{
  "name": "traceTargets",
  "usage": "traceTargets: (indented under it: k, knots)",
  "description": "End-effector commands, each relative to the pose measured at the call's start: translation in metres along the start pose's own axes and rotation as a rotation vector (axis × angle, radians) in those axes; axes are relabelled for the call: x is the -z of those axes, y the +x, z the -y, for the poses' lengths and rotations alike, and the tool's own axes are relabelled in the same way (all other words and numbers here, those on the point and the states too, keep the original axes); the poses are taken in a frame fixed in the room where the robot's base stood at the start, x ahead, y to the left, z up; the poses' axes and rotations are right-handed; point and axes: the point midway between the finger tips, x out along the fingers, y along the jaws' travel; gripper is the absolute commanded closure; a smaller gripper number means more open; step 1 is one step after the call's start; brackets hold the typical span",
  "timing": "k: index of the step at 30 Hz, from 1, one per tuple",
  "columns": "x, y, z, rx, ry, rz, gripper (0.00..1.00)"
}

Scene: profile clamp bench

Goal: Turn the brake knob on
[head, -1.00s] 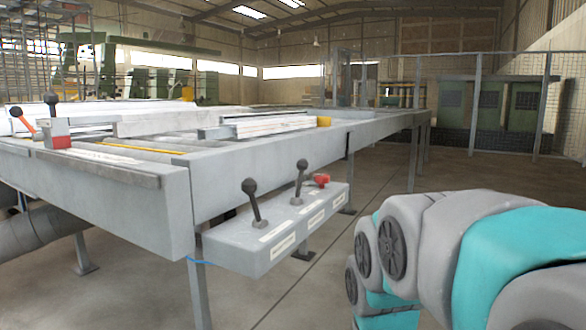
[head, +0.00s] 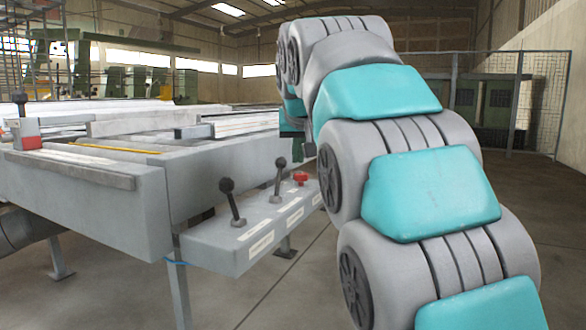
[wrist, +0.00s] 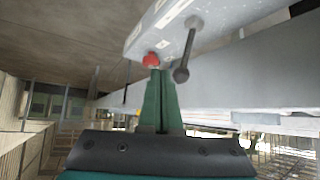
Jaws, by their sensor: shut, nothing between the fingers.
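The red knob (head: 300,178) sits at the far right end of the grey control box (head: 232,262) on the bench's front side, beyond two black-topped levers. In the wrist view the red knob (wrist: 151,60) shows just beyond the fingertips. My gripper (wrist: 157,73) is shut and empty, its green fingers pressed together and pointing toward the knob. In the head view the gripper (head: 298,152) shows only in part, above the knob, with my arm covering the rest. I cannot tell whether the fingertips touch the knob. The labels on the box are too small to read.
The near lever (head: 232,203) and the middle lever (head: 278,180) stand upright left of the knob. In the wrist view one lever (wrist: 187,50) rises close right of my fingers. The bench (head: 100,207) lies behind the box. Open floor lies in front.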

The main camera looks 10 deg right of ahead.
Motion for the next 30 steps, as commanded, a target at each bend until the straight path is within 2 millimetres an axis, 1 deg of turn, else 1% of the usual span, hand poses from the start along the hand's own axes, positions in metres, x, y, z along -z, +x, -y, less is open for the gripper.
traceTargets:
  k: [1,4,8,11,14,27,30]
  knots:
    - [0.006,-0.001,0.002,0.001,0.001,-0.012,1.00]
    - [0.011,-0.002,0.003,0.003,0.002,-0.024,1.00]
    - [0.011,0.003,0.003,0.003,0.003,-0.024,1.00]
    - [0.011,0.011,0.003,0.003,0.002,-0.020,1.00]
    - [0.011,0.024,0.003,0.003,0.003,-0.020,1.00]
    - [0.013,0.100,0.003,0.002,0.003,-0.020,1.00]
    - [0.021,0.107,0.003,0.003,0.003,-0.021,1.00]
